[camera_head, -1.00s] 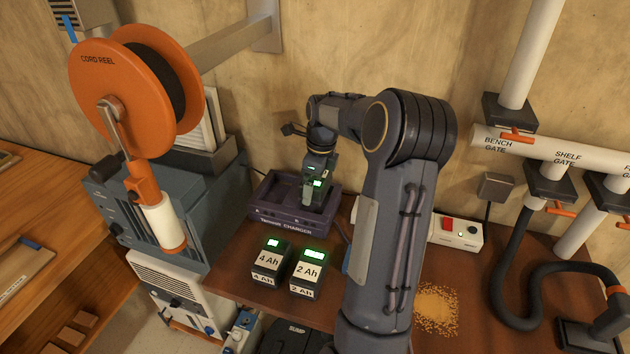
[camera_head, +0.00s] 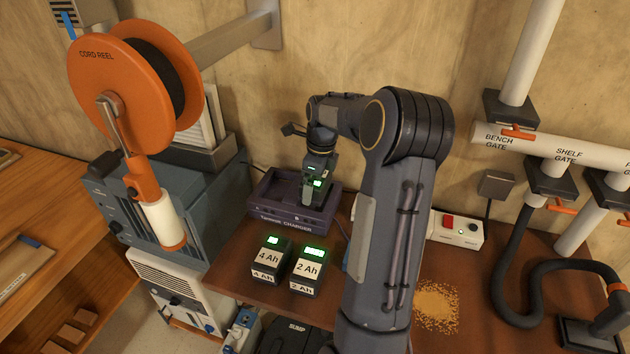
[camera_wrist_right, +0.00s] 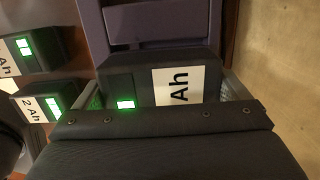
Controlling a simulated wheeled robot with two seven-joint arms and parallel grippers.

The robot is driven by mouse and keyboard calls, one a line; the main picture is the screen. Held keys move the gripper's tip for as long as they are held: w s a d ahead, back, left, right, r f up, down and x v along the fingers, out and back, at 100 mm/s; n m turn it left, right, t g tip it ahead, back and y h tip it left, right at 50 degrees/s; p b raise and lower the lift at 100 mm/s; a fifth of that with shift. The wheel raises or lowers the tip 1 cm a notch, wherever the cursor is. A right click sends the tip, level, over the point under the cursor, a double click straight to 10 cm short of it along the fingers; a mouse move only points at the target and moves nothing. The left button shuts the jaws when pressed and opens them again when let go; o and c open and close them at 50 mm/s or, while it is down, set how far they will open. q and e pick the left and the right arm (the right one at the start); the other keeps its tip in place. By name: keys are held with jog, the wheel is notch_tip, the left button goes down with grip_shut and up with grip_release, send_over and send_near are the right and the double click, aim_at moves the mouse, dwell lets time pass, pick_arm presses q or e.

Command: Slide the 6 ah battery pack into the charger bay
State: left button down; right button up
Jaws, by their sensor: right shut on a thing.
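My right gripper (camera_head: 316,190) points down over the right part of the purple charger (camera_head: 285,222) and is shut on a dark battery pack. In the right wrist view the held pack (camera_wrist_right: 140,92) shows a lit green display and a white label reading "Ah"; its number is hidden. The charger (camera_wrist_right: 93,25) shows right beside the pack there. Whether the pack is seated or just above the bay floor I cannot tell. The charger's left part looks empty. My left gripper is not in view.
A 4 Ah pack (camera_head: 266,267) and a 2 Ah pack (camera_head: 307,273) stand on the brown bench (camera_head: 240,277) in front of the charger. A white switch box (camera_head: 457,231) and sawdust (camera_head: 436,300) lie right of my arm. A cord reel (camera_head: 125,85) hangs at left.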

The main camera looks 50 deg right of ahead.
jog(key=shift+f+b, duration=0.3)
jog(key=shift+f, duration=0.35)
dwell(0.9)
jog(key=o, duration=0.6)
jog(key=shift+r+p, duration=2.75)
jog(key=shift+r, duration=0.3)
jog(key=shift+f, duration=0.1)
